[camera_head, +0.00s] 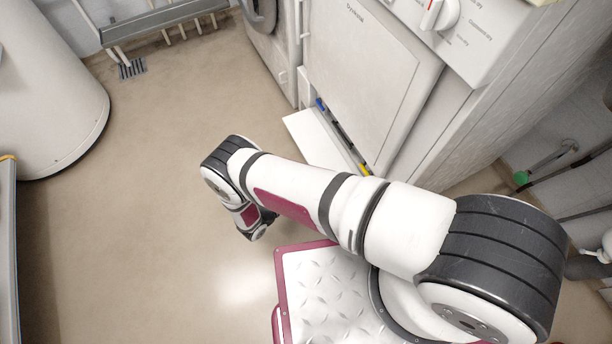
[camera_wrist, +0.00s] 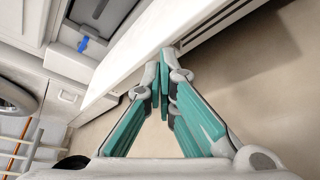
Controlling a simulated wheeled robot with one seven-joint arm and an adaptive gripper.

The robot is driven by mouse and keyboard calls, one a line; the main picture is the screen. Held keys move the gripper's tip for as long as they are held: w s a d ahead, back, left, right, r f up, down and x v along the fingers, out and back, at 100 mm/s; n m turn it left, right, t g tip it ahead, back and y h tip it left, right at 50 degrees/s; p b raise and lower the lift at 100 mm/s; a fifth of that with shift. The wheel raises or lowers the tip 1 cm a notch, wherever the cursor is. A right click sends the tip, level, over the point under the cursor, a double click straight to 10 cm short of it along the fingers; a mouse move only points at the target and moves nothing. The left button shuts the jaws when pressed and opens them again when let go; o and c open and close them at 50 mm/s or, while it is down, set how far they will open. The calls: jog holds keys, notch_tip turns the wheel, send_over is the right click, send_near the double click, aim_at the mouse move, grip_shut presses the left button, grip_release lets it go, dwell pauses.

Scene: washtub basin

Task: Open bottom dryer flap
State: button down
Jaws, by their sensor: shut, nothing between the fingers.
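The dryer (camera_head: 365,75) is white, with its bottom flap (camera_head: 312,137) swung outward and down. The opening behind the flap shows a dark strip with blue and yellow parts. My forearm hides the flap's right part in the head view. In the wrist view, the flap (camera_wrist: 145,45) is a long white panel running diagonally, with a blue part (camera_wrist: 84,44) in the opening beyond it. My gripper (camera_wrist: 168,58) is shut and empty, its fingertips close to the flap's outer edge. I cannot tell whether they touch. The head view does not show the fingers clearly.
A second front-loading machine (camera_head: 272,40) stands left of the dryer. A white cylindrical tank (camera_head: 45,90) is at the far left. The beige floor (camera_head: 150,230) left of my arm is clear.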

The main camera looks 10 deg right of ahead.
jog(key=a+r+n+g+y+p, duration=0.1)
jog(key=a+n+g+y+p, duration=0.1)
jog(key=a+n+g, duration=0.45)
jog(key=shift+m, duration=0.35)
jog(key=b+x, duration=0.1)
jog(key=x, duration=0.2)
jog(key=b+x, duration=0.1)
jog(key=x, duration=0.2)
jog(key=b+x, duration=0.1)
jog(key=x, duration=0.2)
jog(key=shift+s+d+f, duration=0.25)
jog(key=shift+s+d, duration=0.05)
jog(key=shift+d, duration=0.1)
jog(key=shift+w+r+b, duration=0.15)
jog(key=shift+r+b, duration=0.1)
jog(key=shift+b, duration=0.1)
jog(key=shift+d+r, duration=0.15)
jog(key=shift+r, duration=1.6)
jog(key=shift+r, duration=0.1)
